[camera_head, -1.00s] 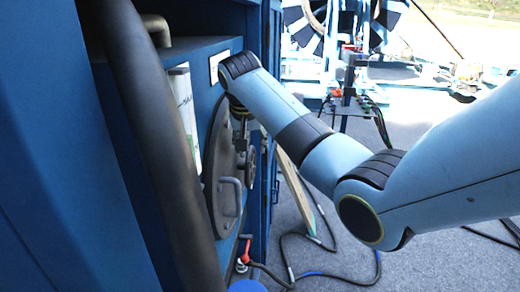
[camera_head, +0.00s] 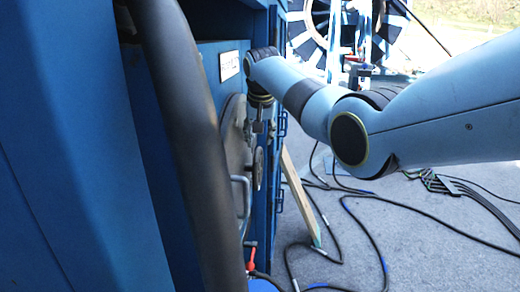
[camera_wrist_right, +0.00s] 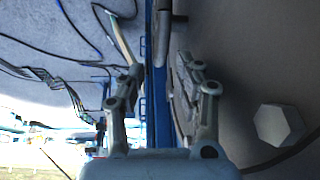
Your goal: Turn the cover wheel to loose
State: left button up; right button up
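The round grey cover (camera_head: 232,142) stands upright on the blue cabinet's side, seen nearly edge-on in the head view. A small round wheel (camera_head: 258,168) sits out from its face, and a bent grey handle (camera_head: 243,196) is lower down. My right gripper (camera_head: 259,126) points down just above the wheel; I cannot tell if it touches. In the right wrist view its two fingers (camera_wrist_right: 160,84) are spread apart, with no object clearly held between them. A large grey surface with a hex nut (camera_wrist_right: 280,125) fills the right of that view. My left gripper is not seen.
A thick black pipe (camera_head: 185,130) runs down in front of the blue cabinet (camera_head: 60,150) and hides part of the cover. A red-handled valve (camera_head: 251,256) is below. A leaning board (camera_head: 301,197) and black cables (camera_head: 375,235) are on the grey floor.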

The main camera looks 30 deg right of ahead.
aim_at(259, 149)
jog(key=shift+b+x, duration=0.65)
jog(key=shift+x, duration=2.05)
grip_shut()
